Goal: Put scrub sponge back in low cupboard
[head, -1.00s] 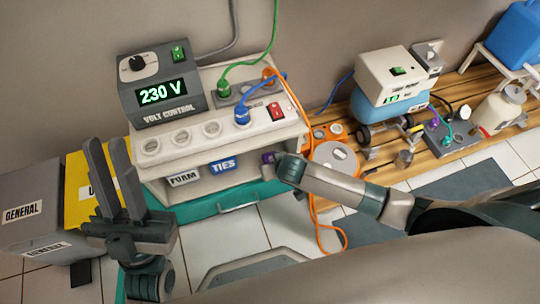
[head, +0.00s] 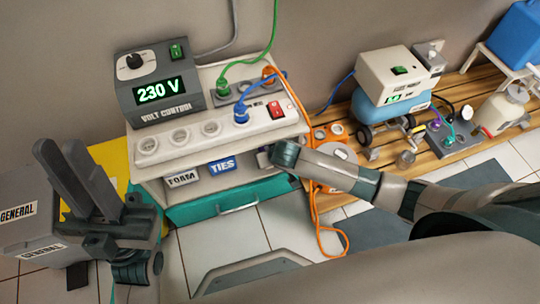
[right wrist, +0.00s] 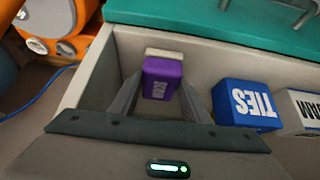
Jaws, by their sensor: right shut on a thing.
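The purple scrub sponge (right wrist: 162,78), with a pale layer on its far side, is between the fingers of my right gripper (right wrist: 159,92) in the right wrist view. The gripper is shut on it. Sponge and fingers are inside the low cupboard (right wrist: 86,82), an open compartment, near its side wall. I cannot tell whether the sponge touches the cupboard floor. In the head view the cupboard (head: 212,185) is under the socket strip, and my right wrist hides the sponge. My left gripper (head: 58,148) is open and empty at the left.
The blue TIES box (head: 222,166) and white FOAM box (head: 182,179) stand in the same compartment. A teal drawer (head: 215,205) is below. An orange cable (head: 314,215) hangs beside the cupboard. Grey GENERAL (head: 25,225) and yellow (head: 112,160) bins stand left.

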